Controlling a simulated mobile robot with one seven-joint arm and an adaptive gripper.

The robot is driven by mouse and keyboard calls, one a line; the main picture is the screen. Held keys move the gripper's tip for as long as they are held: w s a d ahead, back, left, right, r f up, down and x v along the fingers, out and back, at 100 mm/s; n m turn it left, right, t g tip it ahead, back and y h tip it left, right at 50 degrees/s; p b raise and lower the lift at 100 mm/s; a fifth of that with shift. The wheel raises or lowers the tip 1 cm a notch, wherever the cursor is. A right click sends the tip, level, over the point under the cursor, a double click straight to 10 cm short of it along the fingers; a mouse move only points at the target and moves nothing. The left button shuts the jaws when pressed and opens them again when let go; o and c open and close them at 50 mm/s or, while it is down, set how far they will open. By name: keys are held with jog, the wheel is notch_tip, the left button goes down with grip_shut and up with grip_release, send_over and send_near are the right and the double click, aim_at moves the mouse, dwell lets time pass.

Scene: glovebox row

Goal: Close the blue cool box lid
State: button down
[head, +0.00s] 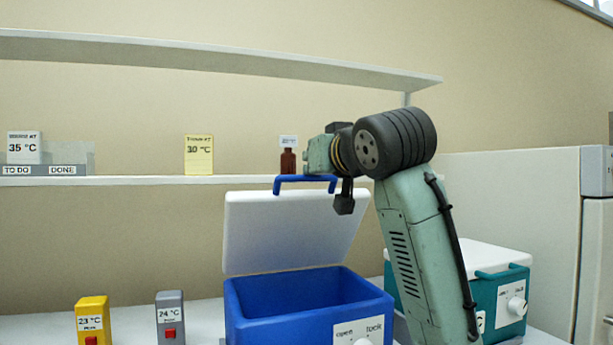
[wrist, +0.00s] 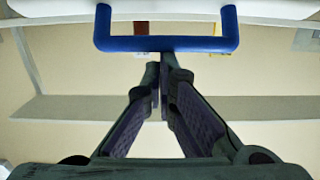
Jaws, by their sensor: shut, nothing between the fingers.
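The blue cool box (head: 300,300) stands on the bench with its white lid (head: 290,232) raised, leaning back. The lid's blue handle (head: 300,181) runs along its top edge. The box's inside looks empty where it shows. In the wrist view the blue handle (wrist: 168,44) crosses the top of the picture, and a strip of the white lid (wrist: 190,9) shows above it. My gripper (wrist: 163,66) is shut and empty, its fingertips close to the handle's bar. I cannot tell whether they touch it. In the head view my arm hides the fingers.
A teal cool box (head: 503,292) with a closed white lid stands at the right, partly behind my arm. A yellow block (head: 93,318) and a grey block (head: 170,315) stand left. A shelf (head: 130,181) behind holds a brown bottle (head: 288,161) and cards.

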jog(key=s+d+f+t+y+b, duration=0.1)
jog(key=s+f+t+b, duration=0.2)
jog(key=f+b, duration=0.4)
jog(key=s+d+f+t+y+b, duration=0.1)
jog(key=s+f+t+b, duration=0.2)
jog(key=s+f+b, duration=0.2)
jog(key=s+d+f+t+b, duration=0.2)
jog(key=s+f+t+b, duration=0.1)
jog(key=f+b, duration=0.7)
jog(key=shift+s+f+y+b, duration=0.4)
jog(key=shift+s+b, duration=0.3)
jog(key=shift+b, duration=0.35)
jog(key=shift+w, duration=0.1)
